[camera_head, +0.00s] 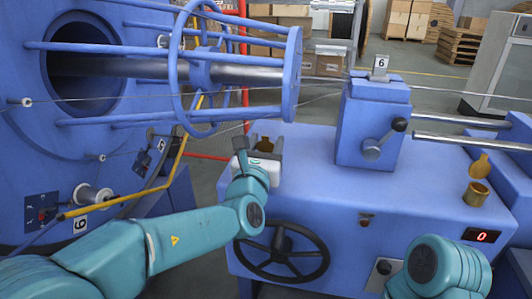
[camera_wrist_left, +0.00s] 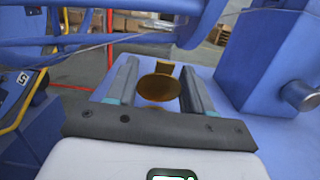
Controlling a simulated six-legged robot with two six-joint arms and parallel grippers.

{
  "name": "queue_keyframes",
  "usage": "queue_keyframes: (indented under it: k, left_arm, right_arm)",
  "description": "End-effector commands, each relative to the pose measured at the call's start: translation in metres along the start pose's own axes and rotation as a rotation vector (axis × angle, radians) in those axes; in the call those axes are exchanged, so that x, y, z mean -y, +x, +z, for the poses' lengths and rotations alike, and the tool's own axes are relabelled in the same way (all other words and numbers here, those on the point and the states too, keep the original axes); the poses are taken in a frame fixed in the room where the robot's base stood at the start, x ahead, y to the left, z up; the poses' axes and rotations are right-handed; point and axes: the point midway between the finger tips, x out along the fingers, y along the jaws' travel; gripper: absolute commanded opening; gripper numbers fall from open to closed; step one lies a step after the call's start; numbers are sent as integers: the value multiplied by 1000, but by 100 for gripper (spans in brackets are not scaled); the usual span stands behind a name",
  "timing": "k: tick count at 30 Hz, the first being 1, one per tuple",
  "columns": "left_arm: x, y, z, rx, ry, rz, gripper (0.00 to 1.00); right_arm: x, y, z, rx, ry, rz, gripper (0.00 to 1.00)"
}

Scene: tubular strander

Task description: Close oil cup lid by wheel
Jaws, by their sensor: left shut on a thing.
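The brass oil cup by the wheel (camera_head: 264,146) stands on the blue machine top, behind the black handwheel (camera_head: 282,250). My left gripper (camera_head: 259,148) reaches it from the front, its fingers on either side. In the left wrist view, the oil cup (camera_wrist_left: 160,88) shows as a dark brass round between the fingers of my left gripper (camera_wrist_left: 158,80), with a small brass piece upright behind it. My left gripper is shut on the cup; I cannot tell whether the hold is on lid or body. My right gripper is out of view; only part of that arm shows.
A second brass oil cup (camera_head: 476,194) with its lid raised stands at the right. A blue block with a lever (camera_head: 372,125) rises beside my left gripper. The blue cage of the strander (camera_head: 290,75) and thin wires run above.

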Motion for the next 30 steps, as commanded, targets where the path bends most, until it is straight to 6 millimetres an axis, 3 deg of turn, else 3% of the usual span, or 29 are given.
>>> queue_keyframes:
  k: [5, 6, 8, 20, 23, 30]
  left_arm:
    - [0, 0, 2, 3, 0, 1, 21]
    - [0, 0, 2, 3, 0, 1, 55]
    - [0, 0, 2, 2, 0, 1, 72]
    - [0, -7, 1, 0, 0, 0, 72]
    - [0, -22, 1, -1, 0, -1, 72]
    - [0, -84, 2, -2, -1, -1, 72]
  right_arm:
    - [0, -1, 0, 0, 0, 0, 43]
    - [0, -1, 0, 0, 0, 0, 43]
    - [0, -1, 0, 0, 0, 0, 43]
    - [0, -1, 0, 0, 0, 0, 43]
    - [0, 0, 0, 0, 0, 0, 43]
    - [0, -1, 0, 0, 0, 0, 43]
